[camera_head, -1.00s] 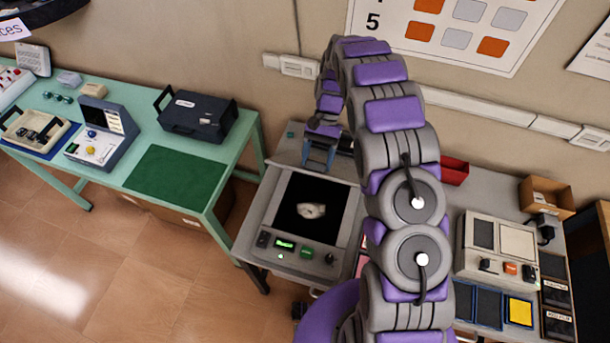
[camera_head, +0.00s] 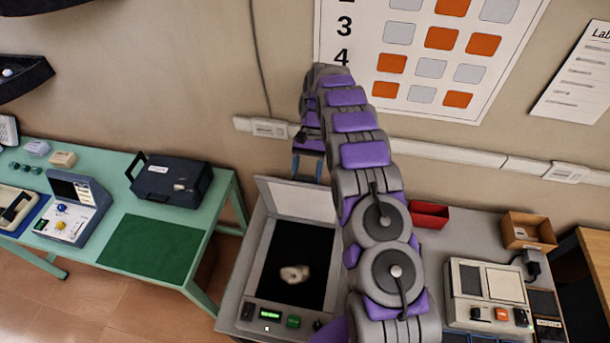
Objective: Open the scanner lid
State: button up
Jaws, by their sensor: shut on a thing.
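The scanner (camera_head: 250,285) sits on a grey table, with a dark glass bed and a lit green display at its front. A small pale object (camera_head: 294,274) lies on the glass. The scanner lid (camera_head: 295,199) stands raised at the back of the scanner, its pale inner face showing and tilted back. My gripper (camera_head: 307,178) is at the lid's upper edge, pointing down and shut on it. The exact contact is small and hard to see. My arm hides the right side of the scanner and lid.
A green table (camera_head: 212,215) at left holds a black case (camera_head: 172,180) and a console (camera_head: 72,210). Right of my arm are a red tray (camera_head: 430,215), a beige device (camera_head: 487,293) and a cardboard box (camera_head: 527,230). The wall with a trunking rail is close behind.

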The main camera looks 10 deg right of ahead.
jog(key=shift+w+d+f, duration=0.1)
jog(key=shift+w+d, duration=0.05)
jog(key=shift+w, duration=0.4)
